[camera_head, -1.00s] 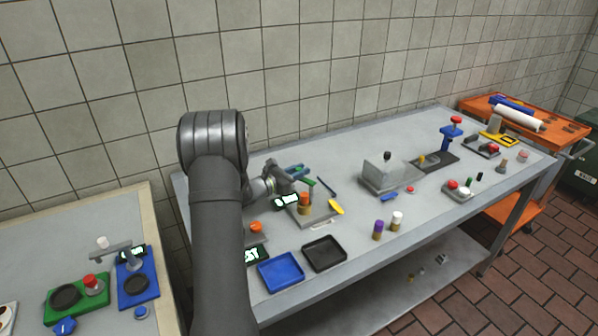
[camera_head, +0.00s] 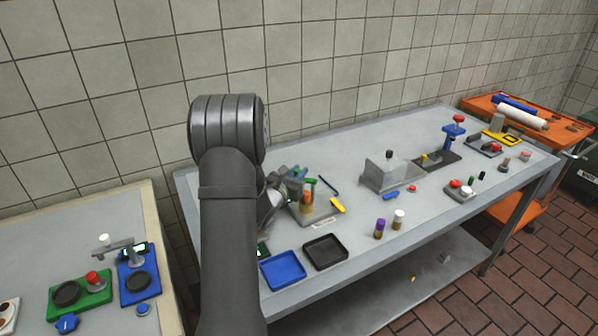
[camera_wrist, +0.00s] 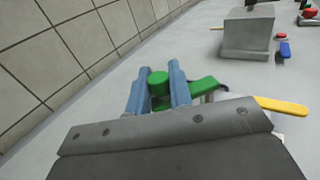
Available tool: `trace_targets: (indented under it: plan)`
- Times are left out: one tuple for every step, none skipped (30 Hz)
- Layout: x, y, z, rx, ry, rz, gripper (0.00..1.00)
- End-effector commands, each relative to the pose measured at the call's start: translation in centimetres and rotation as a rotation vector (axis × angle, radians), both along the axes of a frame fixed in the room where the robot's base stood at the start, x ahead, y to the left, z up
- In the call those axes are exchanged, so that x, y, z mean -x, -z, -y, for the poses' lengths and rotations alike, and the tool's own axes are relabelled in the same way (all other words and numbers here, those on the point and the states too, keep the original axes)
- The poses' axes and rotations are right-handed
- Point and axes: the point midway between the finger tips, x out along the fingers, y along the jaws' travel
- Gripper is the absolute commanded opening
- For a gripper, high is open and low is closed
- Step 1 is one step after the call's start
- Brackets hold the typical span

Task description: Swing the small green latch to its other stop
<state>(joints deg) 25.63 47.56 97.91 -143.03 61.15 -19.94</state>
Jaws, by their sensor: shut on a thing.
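The small green latch (camera_wrist: 205,86) shows in the wrist view as a flat green arm with an upright round green knob (camera_wrist: 158,84). My gripper (camera_wrist: 160,92) has its two blue fingers on either side of the knob and is shut on it. In the head view my gripper (camera_head: 294,180) is at the grey latch base plate (camera_head: 322,219), next to an orange-brown post (camera_head: 307,202). The latch is small and partly hidden by my gripper there. A yellow lever (camera_head: 338,205) sticks out at the right side of the plate; it also shows in the wrist view (camera_wrist: 281,106).
A blue tray (camera_head: 283,270) and a black tray (camera_head: 325,249) lie in front of the plate. A grey block fixture (camera_head: 386,172) stands to the right. Purple-topped (camera_head: 380,228) and white-topped (camera_head: 399,219) bottles stand near the front edge. The tiled wall is behind.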

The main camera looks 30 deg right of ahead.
Motion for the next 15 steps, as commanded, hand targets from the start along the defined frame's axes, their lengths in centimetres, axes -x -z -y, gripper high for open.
trace_targets:
  plan:
    - [0.20, 0.01, -0.02, 0.000, -0.022, -0.001, 0.00]
    - [0.23, 0.02, -0.09, 0.000, -0.036, -0.002, 0.00]
    - [0.27, 0.01, -0.13, -0.001, -0.053, -0.001, 0.00]
    - [0.33, 0.01, -0.16, 0.000, -0.064, -0.001, 0.00]
    - [0.37, 0.02, -0.19, 0.000, -0.075, -0.001, 0.00]
    - [0.43, 0.03, -0.22, -0.001, -0.087, 0.000, 0.00]
    - [0.43, 0.02, -0.27, 0.000, -0.096, -0.001, 0.00]
    - [0.46, 0.02, -0.30, 0.000, -0.103, -0.001, 0.00]
    - [0.45, 0.01, -0.34, 0.000, -0.112, 0.000, 0.00]
    - [0.46, 0.00, -0.37, 0.000, -0.117, 0.000, 0.00]
    - [0.48, -0.01, -0.37, 0.000, -0.121, 0.000, 0.00]
    - [0.48, -0.02, -0.39, 0.001, -0.125, 0.001, 0.00]
    - [0.47, -0.02, -0.41, 0.001, -0.128, 0.001, 0.00]
    - [0.47, -0.02, -0.41, 0.001, -0.130, 0.001, 0.00]
    - [0.47, -0.03, -0.42, 0.001, -0.132, 0.001, 0.00]
